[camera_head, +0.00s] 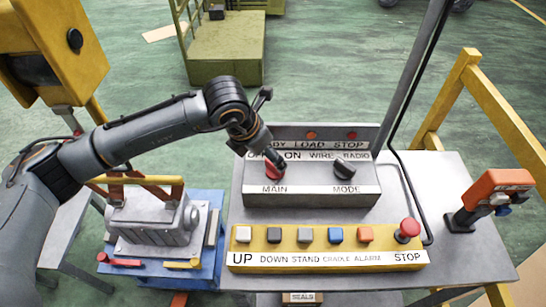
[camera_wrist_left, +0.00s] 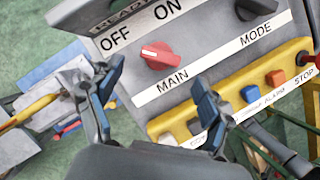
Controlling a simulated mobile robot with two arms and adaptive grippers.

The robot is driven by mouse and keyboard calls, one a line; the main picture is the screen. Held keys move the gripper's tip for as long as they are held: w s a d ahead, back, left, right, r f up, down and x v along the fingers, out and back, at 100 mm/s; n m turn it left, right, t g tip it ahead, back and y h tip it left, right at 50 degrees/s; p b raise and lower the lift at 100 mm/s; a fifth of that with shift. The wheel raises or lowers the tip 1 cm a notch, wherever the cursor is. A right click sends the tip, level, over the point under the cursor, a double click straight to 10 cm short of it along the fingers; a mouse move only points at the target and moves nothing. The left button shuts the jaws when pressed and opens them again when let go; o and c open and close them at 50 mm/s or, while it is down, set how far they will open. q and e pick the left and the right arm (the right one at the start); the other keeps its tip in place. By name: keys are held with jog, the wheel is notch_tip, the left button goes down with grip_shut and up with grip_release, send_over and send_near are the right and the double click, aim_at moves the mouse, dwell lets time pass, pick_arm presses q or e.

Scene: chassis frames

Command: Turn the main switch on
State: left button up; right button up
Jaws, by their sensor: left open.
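The red MAIN switch (camera_head: 275,171) is a rotary knob on the grey sloped panel (camera_head: 312,200), with OFF and ON labels above it. In the left wrist view the knob (camera_wrist_left: 162,56) shows a white mark on its left side, toward the OFF label (camera_wrist_left: 115,40). My left gripper (camera_head: 262,147) is above the panel near the knob, partly covering the labels. In the left wrist view its two fingers (camera_wrist_left: 158,90) are spread apart with nothing between them, and the knob shows beyond them. My right gripper is not in view.
A black MODE knob (camera_head: 346,169) sits right of MAIN. A yellow button box (camera_head: 328,261) with several buttons and a red STOP button (camera_head: 407,229) lies in front. A grey post (camera_head: 410,70) with a cable rises behind. An orange device (camera_head: 492,194) stands at the right.

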pick_arm(q)
jog(key=p+x, duration=0.1)
jog(key=x, duration=0.5)
jog(key=c, duration=1.2)
